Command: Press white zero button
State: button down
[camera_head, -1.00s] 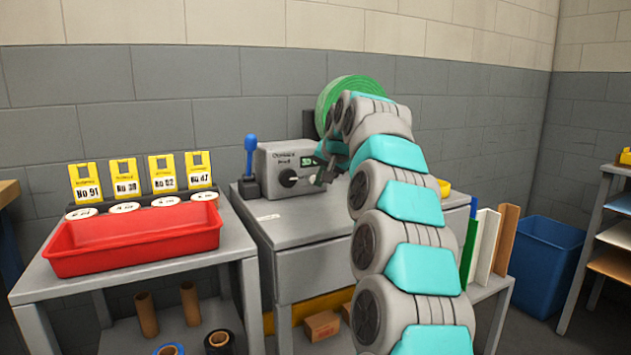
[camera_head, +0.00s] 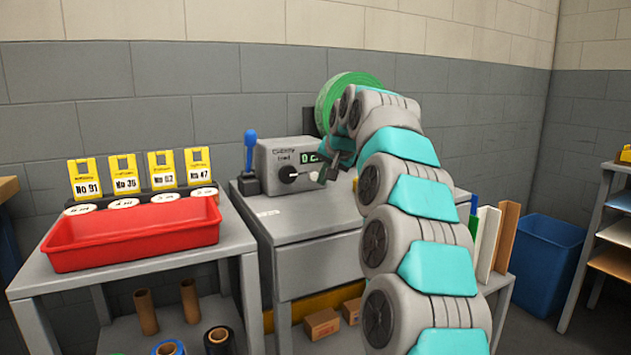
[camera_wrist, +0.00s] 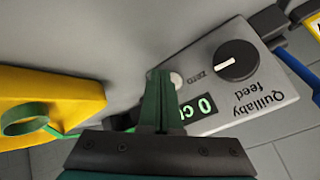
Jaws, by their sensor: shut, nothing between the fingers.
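The white zero button (camera_wrist: 177,80) is a small round disc on the grey feed box (camera_wrist: 265,95), beside the printed word ZERO, in the wrist view. My gripper (camera_wrist: 160,73) is shut and empty, its green fingertips right beside the button and partly overlapping it in the picture. I cannot tell whether they touch it. The box's green-digit display (camera_wrist: 197,108) is partly hidden by the fingers. In the head view the feed box (camera_head: 272,160) stands on the grey machine, with my gripper (camera_head: 322,175) at its right front.
A black knob (camera_wrist: 237,60) with a white pointer sits close to the button. A blue-handled lever (camera_head: 251,150) stands left of the box. A green roll (camera_head: 335,92) is behind my arm. A yellow part with a green ring (camera_wrist: 45,105) lies nearby. A red tray (camera_head: 60,250) is at left.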

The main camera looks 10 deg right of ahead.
jog(key=shift+s, duration=0.1)
jog(key=shift+s+d+f+b, duration=0.1)
jog(key=shift+s+d+b, duration=0.15)
jog(key=shift+s+b, duration=0.3)
jog(key=shift+s+d+r+b, duration=0.1)
jog(key=shift+s+d+b, duration=0.2)
jog(key=shift+s, duration=0.45)
jog(key=shift+s+d+f+b, duration=0.1)
jog(key=shift+s+d+b, duration=0.05)
jog(key=shift+s+b, duration=0.45)
jog(key=shift+s, duration=0.4)
jog(key=shift+s+d, duration=0.1)
